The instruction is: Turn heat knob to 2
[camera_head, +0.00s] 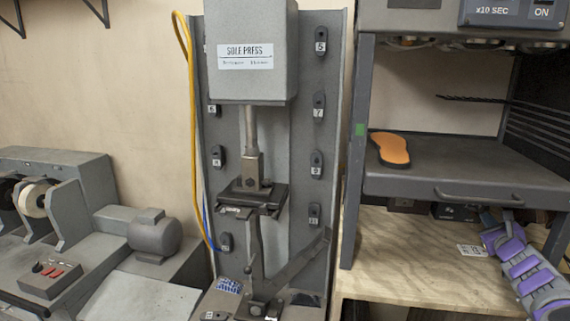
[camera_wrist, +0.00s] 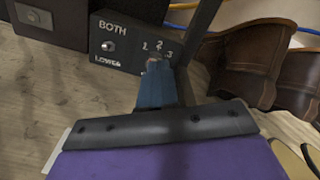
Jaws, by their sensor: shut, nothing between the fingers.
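In the wrist view, a dark control box (camera_wrist: 125,62) carries the labels BOTH and LOWER beside a small toggle switch (camera_wrist: 108,45). To the right, the numbers 1, 2 and 3 arc above a small knob (camera_wrist: 155,61), mostly hidden by my fingertips; its pointer cannot be read. My gripper (camera_wrist: 157,70) is shut, its blue-grey fingers at the front of the knob; whether they touch it is unclear. In the head view, my gripper (camera_head: 488,218) reaches under the grey shelf at the right, where the dark box (camera_head: 447,211) is partly visible.
Brown shoes (camera_wrist: 250,60) stand right of the box. A dark post (camera_wrist: 205,28) rises close beside the fingers. In the head view, a grey shelf (camera_head: 450,183) with an orange insole (camera_head: 391,149) hangs above the wooden bench (camera_head: 405,250). A sole press (camera_head: 250,55) stands to the left.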

